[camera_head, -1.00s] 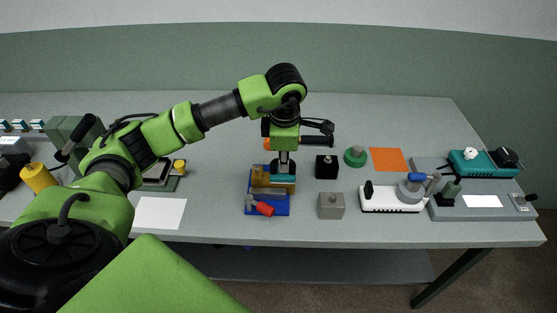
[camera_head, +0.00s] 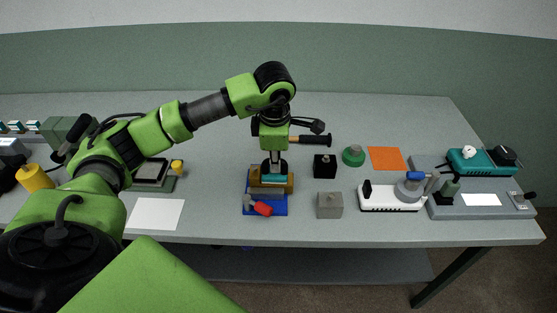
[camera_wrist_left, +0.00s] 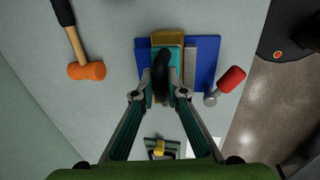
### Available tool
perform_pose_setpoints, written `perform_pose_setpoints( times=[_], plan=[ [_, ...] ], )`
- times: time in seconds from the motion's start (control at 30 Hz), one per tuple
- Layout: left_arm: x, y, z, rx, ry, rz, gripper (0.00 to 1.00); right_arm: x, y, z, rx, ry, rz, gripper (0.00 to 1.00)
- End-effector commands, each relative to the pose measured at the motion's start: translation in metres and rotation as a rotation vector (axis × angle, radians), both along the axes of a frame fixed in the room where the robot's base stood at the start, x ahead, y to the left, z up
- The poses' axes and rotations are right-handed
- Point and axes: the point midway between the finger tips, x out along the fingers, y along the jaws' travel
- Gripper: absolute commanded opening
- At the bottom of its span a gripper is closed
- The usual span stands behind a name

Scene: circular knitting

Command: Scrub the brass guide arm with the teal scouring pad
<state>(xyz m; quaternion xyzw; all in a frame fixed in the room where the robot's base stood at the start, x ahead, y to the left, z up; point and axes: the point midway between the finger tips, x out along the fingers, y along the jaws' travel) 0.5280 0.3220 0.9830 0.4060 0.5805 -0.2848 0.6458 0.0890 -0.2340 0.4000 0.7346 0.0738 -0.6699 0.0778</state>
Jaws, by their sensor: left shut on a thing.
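The teal scouring pad (camera_head: 274,179) is under my left gripper (camera_head: 274,164), low over the brass guide arm (camera_head: 255,183). In the left wrist view, the fingers of my left gripper (camera_wrist_left: 163,93) are closed on a dark grip above the teal pad (camera_wrist_left: 153,87). The brass guide arm (camera_wrist_left: 167,38) stands on a blue base (camera_head: 281,211); the pad and gripper cover part of it. The pad looks pressed against the brass, though the contact itself is hidden. My right gripper is out of view.
A black block (camera_head: 325,167), a grey block (camera_head: 329,206) and a white device (camera_head: 378,200) stand to the right. White paper (camera_head: 156,213) lies left. The back of the table is clear.

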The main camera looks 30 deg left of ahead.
Motion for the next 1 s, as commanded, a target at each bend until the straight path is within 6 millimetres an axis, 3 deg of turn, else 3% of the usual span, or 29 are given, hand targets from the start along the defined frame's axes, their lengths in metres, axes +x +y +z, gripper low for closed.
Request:
perform_pose_setpoints(
  times=[0.4,0.63,0.67,0.7,0.93,1.0],
  plan=[
    [0.014,-0.022,0.000,-0.002,-0.002,-0.002,0.00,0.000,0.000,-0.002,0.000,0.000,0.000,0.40],
    [0.015,-0.022,0.000,-0.001,-0.002,0.001,0.00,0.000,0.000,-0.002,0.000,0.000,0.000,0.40],
    [0.014,-0.022,0.000,-0.001,-0.002,0.001,0.20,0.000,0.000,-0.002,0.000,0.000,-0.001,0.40],
    [0.014,-0.022,0.000,-0.001,-0.002,0.001,0.21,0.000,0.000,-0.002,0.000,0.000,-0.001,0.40],
    [0.014,-0.022,0.000,-0.001,-0.002,0.001,0.21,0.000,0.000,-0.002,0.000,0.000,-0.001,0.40],
    [0.014,-0.022,0.000,-0.001,-0.002,0.001,0.03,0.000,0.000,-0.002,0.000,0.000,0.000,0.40]
  ],
)
